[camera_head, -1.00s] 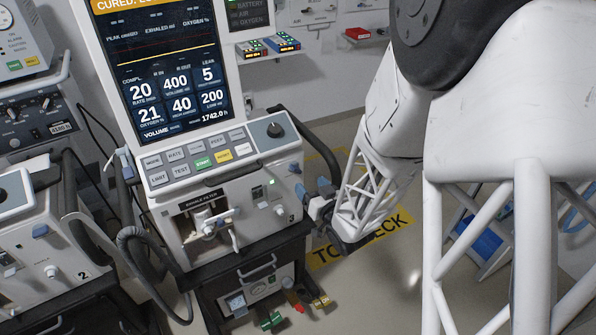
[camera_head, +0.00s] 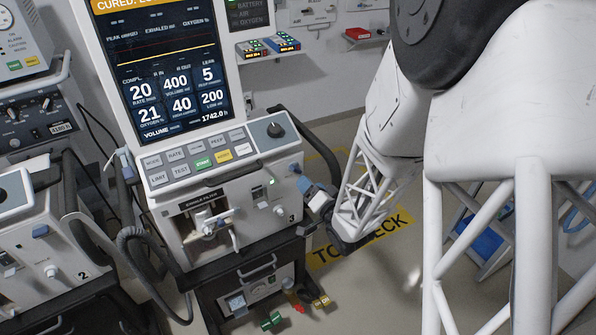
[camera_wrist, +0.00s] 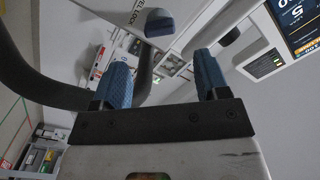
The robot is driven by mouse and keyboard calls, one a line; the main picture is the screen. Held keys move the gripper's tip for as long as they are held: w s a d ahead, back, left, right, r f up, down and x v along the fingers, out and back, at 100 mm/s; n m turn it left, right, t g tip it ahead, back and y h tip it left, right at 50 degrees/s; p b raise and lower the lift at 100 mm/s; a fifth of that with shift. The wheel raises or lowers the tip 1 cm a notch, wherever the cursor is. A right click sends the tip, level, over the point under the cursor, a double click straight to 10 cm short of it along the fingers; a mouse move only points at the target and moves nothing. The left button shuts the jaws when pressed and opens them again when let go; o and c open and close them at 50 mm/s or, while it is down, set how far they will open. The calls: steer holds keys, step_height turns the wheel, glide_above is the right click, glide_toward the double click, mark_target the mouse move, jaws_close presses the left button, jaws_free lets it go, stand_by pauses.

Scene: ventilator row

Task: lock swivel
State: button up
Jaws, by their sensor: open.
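In the head view my gripper (camera_head: 309,186) is at the right side of ventilator 3 (camera_head: 262,206), close to a small blue part (camera_head: 296,168) on that side. I cannot tell there whether the two touch.
A dark curved handle (camera_head: 318,147) rises beside my gripper at the machine's right edge. A grey hose (camera_head: 135,240) hangs at its left. Ventilator 2 (camera_head: 45,250) stands further left.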

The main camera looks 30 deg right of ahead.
mark_target(298, 171)
steer(key=shift+w+a, duration=0.15)
steer(key=shift+w, duration=1.8)
steer(key=shift+w+a, duration=0.1)
steer(key=shift+w, duration=1.85)
steer(key=shift+c, duration=0.5)
steer(key=c, duration=0.8)
steer(key=shift+n, duration=0.5)
steer(key=n, duration=0.3)
steer(key=shift+a+n, duration=0.1)
steer(key=shift+n, duration=2.4)
